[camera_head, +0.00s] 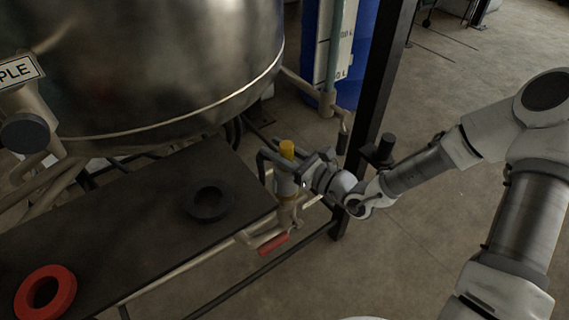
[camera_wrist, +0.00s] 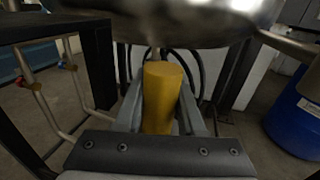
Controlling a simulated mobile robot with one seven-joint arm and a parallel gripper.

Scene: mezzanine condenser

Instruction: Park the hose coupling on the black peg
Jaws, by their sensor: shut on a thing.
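My gripper (camera_head: 290,168) is shut on a yellow cylinder (camera_wrist: 162,95), which I take to be the hose coupling; its yellow top (camera_head: 287,148) sticks up above the fingers in the head view. Just below the fingers is a pale cylindrical body (camera_head: 286,186) above a pipe with a red handle (camera_head: 273,243). I cannot tell whether the coupling is joined to that body or apart from it. A short black peg (camera_head: 386,147) stands upright on a bracket beside the black post, to the right of my gripper and behind my forearm.
A dark table (camera_head: 130,215) at the left bears a black ring (camera_head: 209,202) and a red ring (camera_head: 46,292). A large steel vessel (camera_head: 150,65) hangs over its back. A black post (camera_head: 376,90) rises right of my gripper. A blue drum (camera_head: 345,50) stands behind.

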